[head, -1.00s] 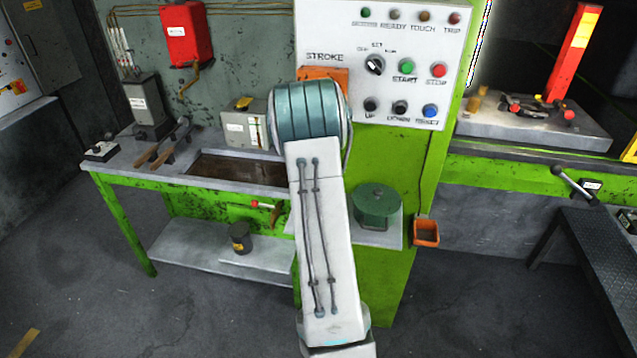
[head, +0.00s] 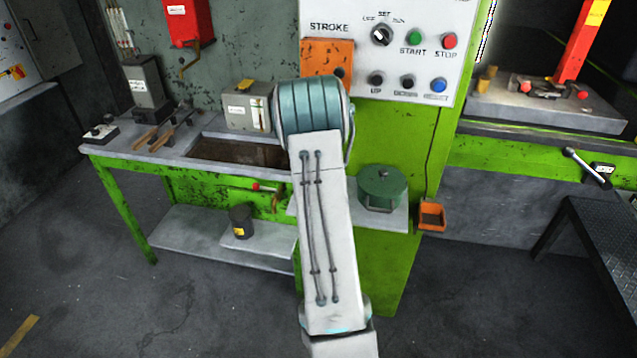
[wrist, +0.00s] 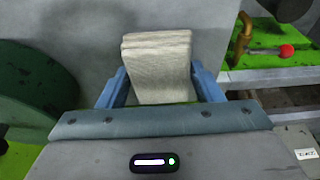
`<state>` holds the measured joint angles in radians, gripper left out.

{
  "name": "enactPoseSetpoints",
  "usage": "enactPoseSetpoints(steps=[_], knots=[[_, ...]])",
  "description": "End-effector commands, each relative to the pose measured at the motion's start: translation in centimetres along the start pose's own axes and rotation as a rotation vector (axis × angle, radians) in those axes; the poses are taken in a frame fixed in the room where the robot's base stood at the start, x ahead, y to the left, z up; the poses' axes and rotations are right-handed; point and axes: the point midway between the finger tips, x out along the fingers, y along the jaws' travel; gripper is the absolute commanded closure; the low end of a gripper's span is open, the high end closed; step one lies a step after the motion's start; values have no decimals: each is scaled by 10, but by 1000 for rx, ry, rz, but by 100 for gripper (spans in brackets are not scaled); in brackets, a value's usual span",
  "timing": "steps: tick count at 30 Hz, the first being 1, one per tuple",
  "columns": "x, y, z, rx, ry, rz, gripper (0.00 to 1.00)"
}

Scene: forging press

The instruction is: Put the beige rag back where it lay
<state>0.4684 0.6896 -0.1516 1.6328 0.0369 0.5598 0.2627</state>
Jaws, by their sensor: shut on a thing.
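The beige rag (wrist: 158,68) shows in the wrist view as a folded, layered cloth between the two blue fingers of my gripper (wrist: 160,85). My gripper is shut on it. A plain grey surface lies behind the rag, with a soft shadow to its left; I cannot tell whether the rag touches it. In the head view my own arm hides the gripper and the rag.
A green round canister (head: 382,188) stands on a small grey shelf; a green round body (wrist: 30,85) is close left in the wrist view. An orange tray (head: 431,216) hangs right of the shelf. A red-knobbed valve (wrist: 286,51) is at right. The bench (head: 120,155) carries tools and boxes.

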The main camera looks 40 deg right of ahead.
Motion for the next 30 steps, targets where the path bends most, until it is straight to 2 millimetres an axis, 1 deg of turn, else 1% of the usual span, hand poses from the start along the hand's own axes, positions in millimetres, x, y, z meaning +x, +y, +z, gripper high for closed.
enactPoseSetpoints(steps=[9, 25, 26, 27, 28, 30], knots=[[1, 0, 0, 0, 0, 0, 59], [8, 0, 2, 0, 0, 0, 59], [7, 0, 2, 0, 0, 0, 32], [7, 0, 2, 0, 0, 0, 21], [7, 0, 2, 0, 0, 0, 15], [7, 0, 2, 0, 0, 0, 15]])
